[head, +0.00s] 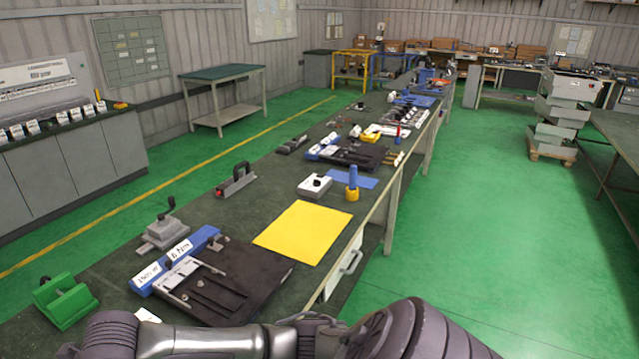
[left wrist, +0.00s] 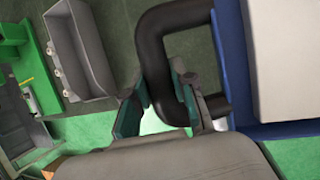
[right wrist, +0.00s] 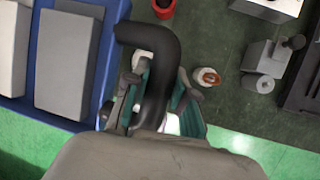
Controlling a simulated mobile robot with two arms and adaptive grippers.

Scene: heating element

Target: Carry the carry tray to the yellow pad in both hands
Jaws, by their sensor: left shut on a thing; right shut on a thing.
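The yellow pad (head: 303,232) lies flat and bare on the long dark workbench in the head view. The carry tray is blue with black loop handles and shows only in part. In the left wrist view my left gripper (left wrist: 165,105) is shut on one black handle (left wrist: 157,55) beside the blue tray wall (left wrist: 232,65). In the right wrist view my right gripper (right wrist: 155,100) is shut on the other handle (right wrist: 160,60), beside the blue wall (right wrist: 108,55). Grey blocks (right wrist: 68,62) sit in the tray. The head view shows neither tray nor grippers.
Around the pad on the workbench (head: 120,275) stand a black mat with fixtures (head: 262,270), a white box (head: 314,187), a blue-and-yellow cylinder (head: 352,185) and a green block (head: 65,302). The green floor right of the bench is open.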

